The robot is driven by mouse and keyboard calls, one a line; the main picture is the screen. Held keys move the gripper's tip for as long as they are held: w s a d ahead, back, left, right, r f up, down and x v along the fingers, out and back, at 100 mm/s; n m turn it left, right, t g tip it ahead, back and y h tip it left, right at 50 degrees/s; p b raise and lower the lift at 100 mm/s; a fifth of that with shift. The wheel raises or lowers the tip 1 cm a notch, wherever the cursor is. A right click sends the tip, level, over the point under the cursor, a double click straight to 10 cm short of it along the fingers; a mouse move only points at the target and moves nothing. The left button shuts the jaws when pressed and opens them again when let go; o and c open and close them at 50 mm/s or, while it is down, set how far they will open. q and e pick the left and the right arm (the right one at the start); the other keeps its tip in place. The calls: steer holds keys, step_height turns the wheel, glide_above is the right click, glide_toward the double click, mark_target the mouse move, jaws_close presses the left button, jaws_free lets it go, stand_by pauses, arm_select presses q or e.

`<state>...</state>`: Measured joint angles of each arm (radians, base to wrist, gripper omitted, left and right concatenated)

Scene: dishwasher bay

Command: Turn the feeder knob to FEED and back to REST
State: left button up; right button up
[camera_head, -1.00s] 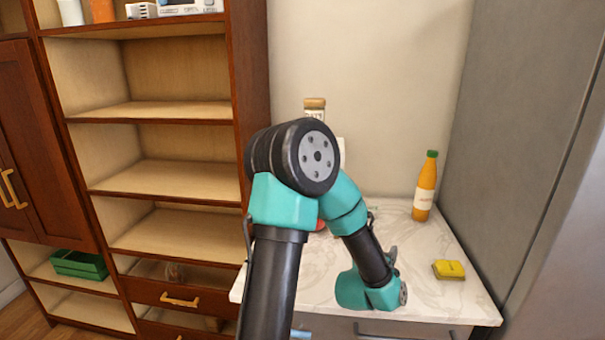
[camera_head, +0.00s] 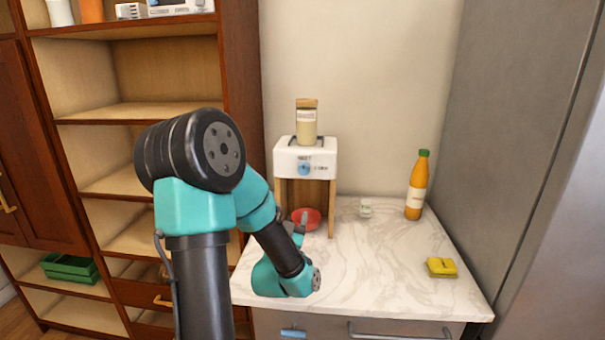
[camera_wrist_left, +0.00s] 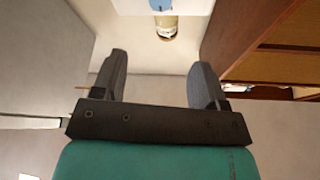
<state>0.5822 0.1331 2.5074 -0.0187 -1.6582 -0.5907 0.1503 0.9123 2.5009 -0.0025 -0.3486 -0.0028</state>
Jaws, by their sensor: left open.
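The feeder (camera_head: 290,158) is a white box on wooden legs at the back of the counter, with a blue knob (camera_head: 304,169) on its front. The knob's pointer and label are too small to read. A jar with a tan lid (camera_head: 306,122) stands upright on top. My left gripper (camera_head: 301,218) is low in front of the feeder, below the knob and apart from it, partly hidden by my arm. In the left wrist view its fingers (camera_wrist_left: 160,68) are apart and empty; the knob (camera_wrist_left: 160,4) shows at the top edge. My right gripper is not in view.
A red bowl (camera_head: 312,217) sits under the feeder, close behind my left gripper. An orange bottle (camera_head: 416,190), a small white item (camera_head: 366,208) and a yellow sponge (camera_head: 441,267) stand on the right of the marble counter (camera_head: 385,265). Open shelves are at left.

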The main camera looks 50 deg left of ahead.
mark_target(303, 170)
arm_select(q)
steer(key=x, duration=1.7)
steer(key=shift+w, duration=0.1)
steer(key=shift+c, duration=0.5)
steer(key=c, duration=0.8)
steer(key=shift+c, duration=0.2)
